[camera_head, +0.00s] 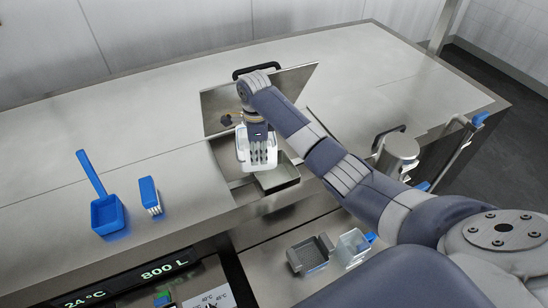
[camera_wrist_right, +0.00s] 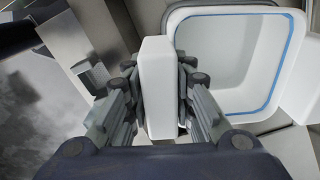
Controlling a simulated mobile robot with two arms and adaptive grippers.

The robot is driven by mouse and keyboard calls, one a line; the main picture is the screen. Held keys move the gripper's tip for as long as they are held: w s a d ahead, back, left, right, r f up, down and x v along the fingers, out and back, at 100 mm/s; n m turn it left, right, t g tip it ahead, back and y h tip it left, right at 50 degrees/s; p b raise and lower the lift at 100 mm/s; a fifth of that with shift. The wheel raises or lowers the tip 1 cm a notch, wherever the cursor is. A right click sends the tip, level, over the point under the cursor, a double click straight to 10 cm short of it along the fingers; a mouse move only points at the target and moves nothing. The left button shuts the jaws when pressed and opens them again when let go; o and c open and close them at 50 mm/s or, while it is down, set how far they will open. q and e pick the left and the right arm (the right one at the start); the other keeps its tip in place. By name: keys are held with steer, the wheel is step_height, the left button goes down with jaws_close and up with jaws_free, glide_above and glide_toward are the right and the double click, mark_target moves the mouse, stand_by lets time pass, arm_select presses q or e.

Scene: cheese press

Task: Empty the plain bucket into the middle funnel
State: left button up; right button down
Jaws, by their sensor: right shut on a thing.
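My right gripper (camera_head: 259,150) is over the opening in the steel counter. It is shut on a flat white handle, which stands between the fingers (camera_wrist_right: 158,90) in the right wrist view. A white bucket (camera_wrist_right: 225,55) with a thin blue line around its inside is beside the fingers there; its inside looks white, and I cannot make out any contents. In the head view the bucket (camera_head: 243,152) is mostly hidden by the gripper. I cannot pick out the middle funnel with certainty; a shallow steel basin (camera_head: 281,178) lies below and to the right of the gripper. My left gripper is not in view.
A raised steel lid (camera_head: 215,105) with a black handle stands behind my right gripper. A blue scoop (camera_head: 108,214) and a blue brush (camera_head: 149,190) lie on the counter at left. A steel lidded vessel (camera_head: 399,153) is at right. A grey basket (camera_head: 308,255) and a clear container (camera_head: 352,247) sit lower.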

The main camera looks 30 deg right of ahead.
mark_target(258, 145)
steer(key=shift+d+r, duration=0.1)
steer(key=shift+r, duration=1.45)
stand_by(1.7)
